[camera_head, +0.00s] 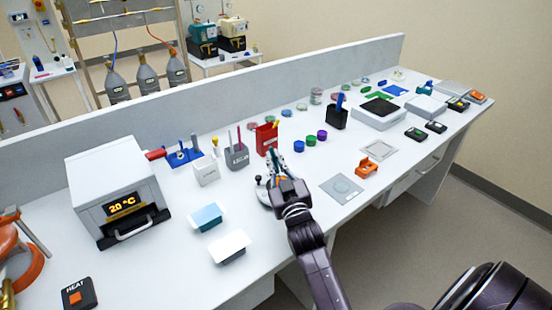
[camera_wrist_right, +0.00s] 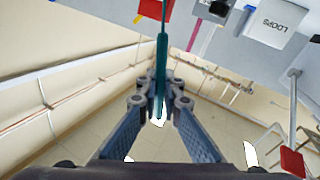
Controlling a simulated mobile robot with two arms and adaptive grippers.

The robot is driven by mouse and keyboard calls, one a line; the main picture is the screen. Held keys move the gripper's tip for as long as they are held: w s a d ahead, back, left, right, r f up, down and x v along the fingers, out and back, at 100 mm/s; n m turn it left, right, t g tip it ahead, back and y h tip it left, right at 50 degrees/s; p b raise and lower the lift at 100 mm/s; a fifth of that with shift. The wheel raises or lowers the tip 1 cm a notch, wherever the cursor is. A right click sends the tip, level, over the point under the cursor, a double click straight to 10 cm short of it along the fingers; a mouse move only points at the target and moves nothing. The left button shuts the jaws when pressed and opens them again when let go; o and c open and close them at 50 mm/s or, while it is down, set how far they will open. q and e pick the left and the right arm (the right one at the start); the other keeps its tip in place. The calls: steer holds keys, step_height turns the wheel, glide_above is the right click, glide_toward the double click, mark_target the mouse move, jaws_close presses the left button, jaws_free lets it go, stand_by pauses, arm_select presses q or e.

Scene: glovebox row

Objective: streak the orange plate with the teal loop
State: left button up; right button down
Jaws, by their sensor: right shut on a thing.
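My right gripper (camera_head: 279,172) is over the middle of the bench, near its front edge. In the right wrist view, its fingers (camera_wrist_right: 160,102) are shut on the teal loop (camera_wrist_right: 162,62), a thin rod pointing up in the picture. The loop's tip is too small to tell. Several small round dishes stand along the back of the bench, among them a reddish one (camera_head: 252,126). I cannot tell which of them is the orange plate. A pale round dish (camera_head: 342,187) lies on a grey square mat right of my gripper. My left gripper is not in view.
A red holder (camera_head: 266,140), a grey holder (camera_head: 237,155) and a white holder (camera_head: 206,173) stand behind and left of my gripper. The white holder labelled LOOPS (camera_wrist_right: 275,22) shows in the wrist view. An incubator (camera_head: 112,180) reading 20 °C stands left; an orange stand (camera_head: 367,168) right.

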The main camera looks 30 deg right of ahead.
steer(key=shift+a, duration=0.85)
stand_by(0.7)
steer(key=shift+w, duration=0.35)
stand_by(0.4)
steer(key=shift+w+d+p, duration=0.15)
steer(key=shift+d+p, duration=0.7)
steer(key=shift+d, duration=0.75)
stand_by(1.4)
step_height(320, 180, up, 6)
steer(key=p, duration=0.5)
steer(key=shift+p, duration=0.35)
stand_by(0.6)
